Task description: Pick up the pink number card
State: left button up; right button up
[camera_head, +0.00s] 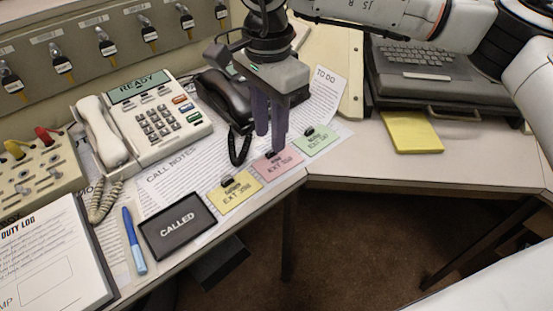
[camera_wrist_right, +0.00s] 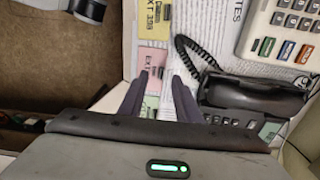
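The pink number card (camera_head: 279,164) lies on the desk's front edge strip, between a yellow card (camera_head: 235,192) and a green card (camera_head: 316,141). A small black clip sits at its back edge. My right gripper (camera_head: 270,143) points down over the back edge of the pink card, its fingers partly hiding the clip. In the right wrist view the two fingers (camera_wrist_right: 160,76) are apart with nothing held. The pink card (camera_wrist_right: 151,58) shows just beyond the fingertips, and the green card (camera_wrist_right: 151,103) shows between the fingers. My left gripper is not in view.
A black handset (camera_head: 224,97) with a coiled cord lies just left of my right gripper. A "CALLED" plate (camera_head: 178,225), a blue pen (camera_head: 134,242) and a beige phone (camera_head: 155,118) are further left. A yellow pad (camera_head: 411,132) and a grey typewriter-like case (camera_head: 425,75) are right.

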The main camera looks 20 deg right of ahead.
aim_at(269, 151)
jog(key=f, duration=0.4)
jog(key=shift+w+f, duration=0.15)
jog(key=shift+w, duration=0.1)
grip_shut()
